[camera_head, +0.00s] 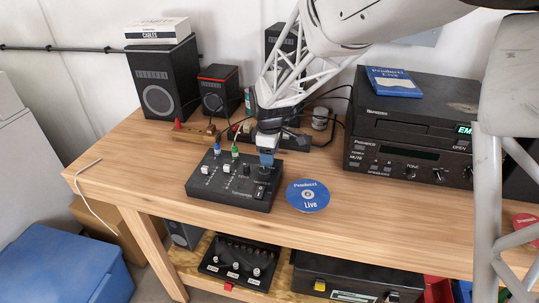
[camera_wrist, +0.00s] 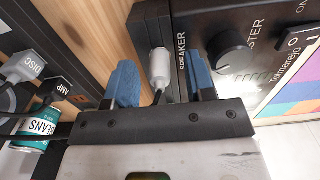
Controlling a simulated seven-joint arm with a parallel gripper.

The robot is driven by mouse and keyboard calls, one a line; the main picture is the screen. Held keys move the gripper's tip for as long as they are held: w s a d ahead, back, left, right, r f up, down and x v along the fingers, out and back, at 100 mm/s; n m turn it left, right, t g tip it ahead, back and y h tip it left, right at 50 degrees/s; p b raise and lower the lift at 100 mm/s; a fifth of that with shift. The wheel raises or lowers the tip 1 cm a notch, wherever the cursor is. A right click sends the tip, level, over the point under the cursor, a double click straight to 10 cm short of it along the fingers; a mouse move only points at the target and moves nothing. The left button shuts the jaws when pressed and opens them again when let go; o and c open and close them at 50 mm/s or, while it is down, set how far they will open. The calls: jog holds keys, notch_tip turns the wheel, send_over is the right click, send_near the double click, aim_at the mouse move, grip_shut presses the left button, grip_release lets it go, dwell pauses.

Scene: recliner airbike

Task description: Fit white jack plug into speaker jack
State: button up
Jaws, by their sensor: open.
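The white jack plug (camera_wrist: 159,64) shows in the wrist view between my open blue fingers, with a gap on each side. Its upper end meets a black part beside the SPEAKER label (camera_wrist: 182,50) on the black mixer panel; the speaker jack opening is hidden, and I cannot tell how deep the plug sits. A dark cable runs from its lower end toward my gripper (camera_wrist: 163,62). In the head view my gripper (camera_head: 266,159) is over the back right of the black mixer (camera_head: 228,192), and the white plug cannot be made out.
A green plug (camera_head: 235,150) and a blue one stand at the mixer's back edge. A blue disc (camera_head: 307,196) lies to its right, near a black player (camera_head: 414,140). Cables, DISC and AMP tags (camera_wrist: 68,90) and a beans can (camera_wrist: 32,132) crowd the left.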

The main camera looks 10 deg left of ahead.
jog(key=shift+r, duration=3.7)
jog(key=s+d+r+m, duration=0.3)
jog(key=s+d, duration=0.1)
jog(key=d, duration=0.3)
jog(key=s+d+r+m+t, duration=0.1)
jog(key=s+d+r+m, duration=0.15)
jog(key=d, duration=0.45)
jog(key=s+d+r+m, duration=0.2)
jog(key=s+d+m, duration=0.1)
jog(key=s+d, duration=0.3)
jog(key=s+d+m+t, duration=0.1)
jog(key=s+d+m, duration=0.8)
jog(key=s+d, duration=0.7)
jog(key=shift+s+f+m+t, duration=0.3)
jog(key=shift+s+f+m, duration=0.1)
jog(key=shift+s, duration=0.7)
